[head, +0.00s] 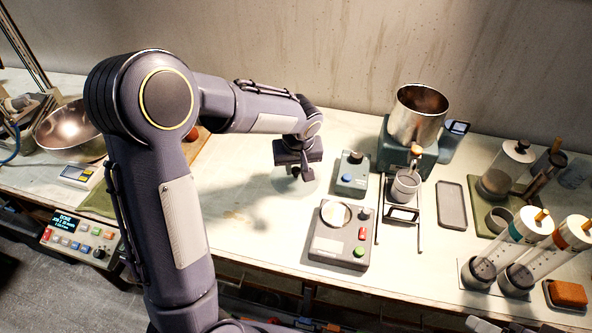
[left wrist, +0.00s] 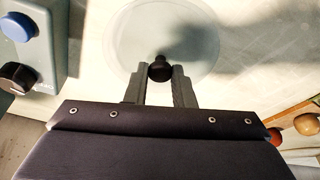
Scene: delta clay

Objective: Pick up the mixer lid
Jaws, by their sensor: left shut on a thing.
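The mixer lid is a clear round disc with a black knob. In the left wrist view the lid (left wrist: 205,35) lies beyond my left gripper (left wrist: 160,72), whose two fingers are closed on the black knob. In the head view my left gripper (head: 296,170) points down over the bench, and the faint edge of the lid (head: 311,186) shows under it. I cannot tell whether the lid touches the bench. The mixer (head: 408,160) has an open metal bowl (head: 419,115) on a green-grey base, to the right. My right gripper is not in view.
A blue-grey control box (head: 353,174) stands just right of the gripper. A grey device (head: 341,236) with a round plate is in front of it. A dark tray (head: 453,204) and several clear cylinders (head: 511,238) are further right. The bench left of the gripper is mostly clear.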

